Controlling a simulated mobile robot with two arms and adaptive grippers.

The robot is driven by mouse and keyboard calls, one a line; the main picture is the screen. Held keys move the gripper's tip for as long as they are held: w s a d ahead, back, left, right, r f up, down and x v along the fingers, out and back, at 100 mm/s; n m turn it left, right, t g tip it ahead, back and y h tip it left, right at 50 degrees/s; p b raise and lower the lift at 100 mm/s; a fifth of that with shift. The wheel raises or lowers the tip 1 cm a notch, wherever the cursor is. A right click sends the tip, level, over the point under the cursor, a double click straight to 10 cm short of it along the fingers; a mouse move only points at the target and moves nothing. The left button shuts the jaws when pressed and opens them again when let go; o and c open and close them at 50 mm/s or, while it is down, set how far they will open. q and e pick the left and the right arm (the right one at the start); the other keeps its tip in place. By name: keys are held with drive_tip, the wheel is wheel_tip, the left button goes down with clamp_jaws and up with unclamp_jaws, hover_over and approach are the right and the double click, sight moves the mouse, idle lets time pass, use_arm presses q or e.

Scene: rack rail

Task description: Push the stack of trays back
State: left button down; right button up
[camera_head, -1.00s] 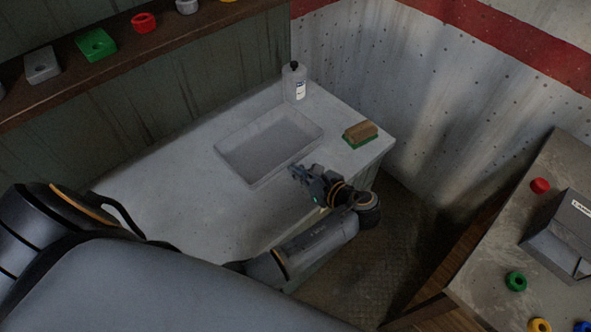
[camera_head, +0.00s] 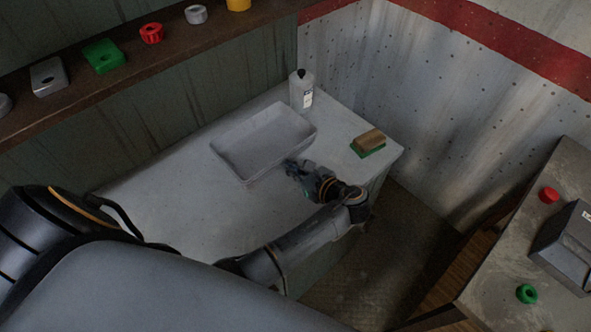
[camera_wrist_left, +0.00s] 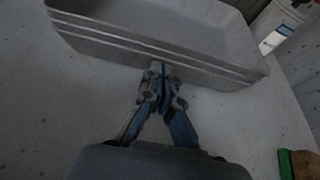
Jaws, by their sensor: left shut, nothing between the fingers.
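A grey stack of shallow trays (camera_head: 262,146) sits on the white counter, long side facing my left gripper. In the left wrist view, the stack's near wall (camera_wrist_left: 150,50) shows several stacked rims. The top tray looks empty. My left gripper (camera_head: 291,165) is shut and empty at the near right side of the stack. In the left wrist view its fingertips (camera_wrist_left: 157,68) are at the near wall, low on it; they look to be touching it, though a small gap cannot be ruled out. My right gripper is not in view.
A white bottle (camera_head: 301,91) stands behind the stack's right end, and a brush with green base (camera_head: 368,142) lies to the right. A shelf (camera_head: 150,65) with colored parts runs behind the counter. Another table (camera_head: 515,245) is at right. The counter (camera_head: 170,205) is clear at front left.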

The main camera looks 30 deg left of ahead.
sight(283, 160)
use_arm(q)
drive_tip(key=shift+w+a+r+p, duration=0.1)
drive_tip(key=shift+w+a+p, duration=0.15)
drive_tip(key=shift+a, duration=0.5)
drive_tip(key=shift+w+a+p, duration=0.25)
drive_tip(key=shift+a, duration=0.5)
drive_tip(key=shift+w+a+p, duration=0.25)
drive_tip(key=shift+a, duration=0.45)
drive_tip(key=shift+w+a+p, duration=0.2)
drive_tip(key=shift+a+p, duration=0.05)
drive_tip(key=shift+a, duration=0.45)
drive_tip(key=shift+w+a, duration=0.25)
drive_tip(key=shift+a, duration=0.4)
drive_tip(key=shift+w+a, duration=0.1)
drive_tip(key=shift+a, duration=0.15)
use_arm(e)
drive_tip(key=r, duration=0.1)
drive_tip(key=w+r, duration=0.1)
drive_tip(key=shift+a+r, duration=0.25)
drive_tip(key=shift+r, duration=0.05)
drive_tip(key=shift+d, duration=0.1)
